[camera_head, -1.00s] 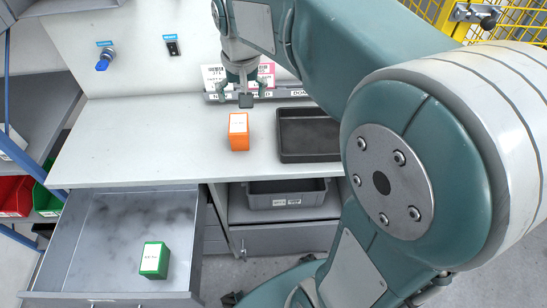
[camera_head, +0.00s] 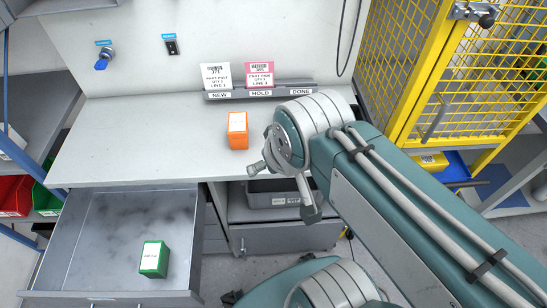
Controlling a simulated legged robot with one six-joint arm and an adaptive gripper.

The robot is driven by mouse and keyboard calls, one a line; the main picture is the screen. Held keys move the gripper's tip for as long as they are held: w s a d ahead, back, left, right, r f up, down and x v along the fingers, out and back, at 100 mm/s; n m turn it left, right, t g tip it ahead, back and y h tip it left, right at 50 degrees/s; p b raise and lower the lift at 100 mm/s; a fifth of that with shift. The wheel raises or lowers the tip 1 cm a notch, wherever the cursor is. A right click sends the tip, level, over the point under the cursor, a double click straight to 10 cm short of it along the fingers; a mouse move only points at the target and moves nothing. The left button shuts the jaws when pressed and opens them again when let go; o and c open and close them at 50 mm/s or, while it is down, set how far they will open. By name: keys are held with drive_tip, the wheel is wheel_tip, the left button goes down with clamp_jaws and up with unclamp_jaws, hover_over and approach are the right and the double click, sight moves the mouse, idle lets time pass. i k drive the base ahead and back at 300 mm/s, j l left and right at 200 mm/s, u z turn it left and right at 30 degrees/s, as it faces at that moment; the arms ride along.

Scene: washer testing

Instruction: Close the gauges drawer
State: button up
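A grey metal drawer (camera_head: 110,235) under the left of the workbench stands pulled well out, its inside visible from above. Its front edge is at the bottom of the picture, and its label is not readable. A green box (camera_head: 154,259) with a white label stands inside, toward the front right. My gripper (camera_head: 288,188) is right of the drawer, in front of the bench edge and clear of the drawer. It is seen partly from the side, with its fingers partly hidden, so its opening is unclear. I see nothing held.
An orange box (camera_head: 237,138) stands on the workbench (camera_head: 150,140). A card rack (camera_head: 262,92) marked NEW, HOLD, DONE is behind it. A grey bin (camera_head: 270,195) sits on a shelf below the bench. A yellow mesh cage (camera_head: 470,80) stands at right.

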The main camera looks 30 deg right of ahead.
sight(91, 258)
drive_tip(key=u, duration=2)
drive_tip(key=i+j+z, duration=0.1)
drive_tip(key=i+j, duration=0.2)
drive_tip(key=i, duration=0.1)
